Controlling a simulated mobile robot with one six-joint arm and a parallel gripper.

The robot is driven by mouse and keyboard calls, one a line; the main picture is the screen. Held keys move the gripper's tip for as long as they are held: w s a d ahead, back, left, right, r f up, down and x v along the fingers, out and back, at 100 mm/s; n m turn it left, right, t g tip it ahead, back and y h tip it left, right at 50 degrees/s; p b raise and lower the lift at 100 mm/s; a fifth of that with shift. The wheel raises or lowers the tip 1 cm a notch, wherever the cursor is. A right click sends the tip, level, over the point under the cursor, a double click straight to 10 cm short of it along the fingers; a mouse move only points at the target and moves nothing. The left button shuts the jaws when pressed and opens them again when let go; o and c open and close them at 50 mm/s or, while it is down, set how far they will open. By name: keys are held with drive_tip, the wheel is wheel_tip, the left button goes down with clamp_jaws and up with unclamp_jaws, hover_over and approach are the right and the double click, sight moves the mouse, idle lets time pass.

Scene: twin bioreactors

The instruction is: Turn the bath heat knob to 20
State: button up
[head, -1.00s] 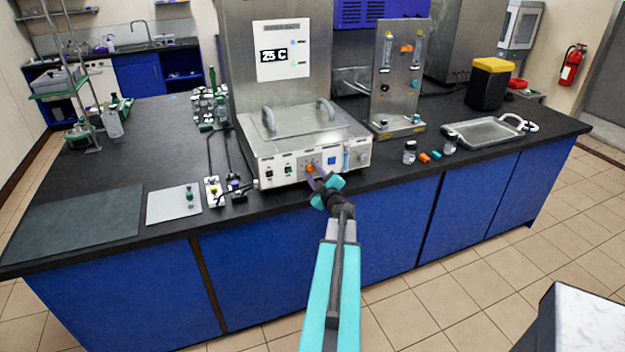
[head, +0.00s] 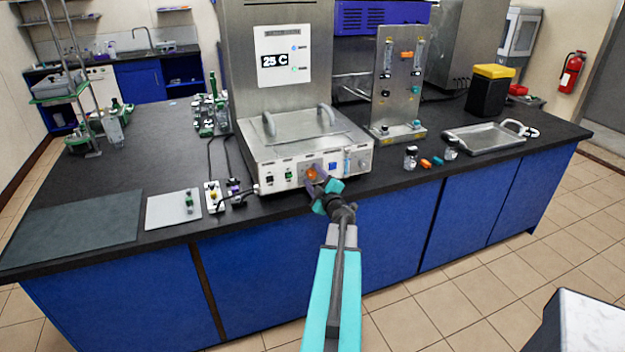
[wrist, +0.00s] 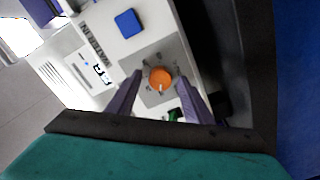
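The orange bath heat knob (head: 312,173) sits on the front panel of the steel water bath (head: 304,141). In the wrist view the knob (wrist: 160,78) is on a grey plate with small marks around it, and a pale pointer shows at its lower edge. My gripper (head: 318,182) is right in front of the knob. In the wrist view its two purple fingers (wrist: 160,98) stand apart, one on each side of the knob, with visible gaps. The display above the bath (head: 282,60) reads 25 C.
A blue square button (wrist: 128,23) is beside the knob plate. A small module with cables (head: 216,195) stands left of the bath. Small jars (head: 410,157) and a metal tray (head: 486,135) are to the right. The bench front edge lies under my arm.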

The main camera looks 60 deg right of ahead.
drive_tip(key=shift+s, duration=0.1)
drive_tip(key=shift+s+a, duration=0.1)
drive_tip(key=shift+a, duration=0.05)
drive_tip(key=v, duration=1.1)
drive_tip(key=shift+r, duration=0.15)
drive_tip(key=shift+s+a+p, duration=0.25)
drive_tip(key=shift+s+p, duration=0.1)
drive_tip(key=shift+p, duration=0.35)
drive_tip(key=s+p, duration=0.1)
drive_tip(key=p, duration=0.2)
drive_tip(key=shift+a, duration=0.4)
drive_tip(key=shift+s, duration=0.1)
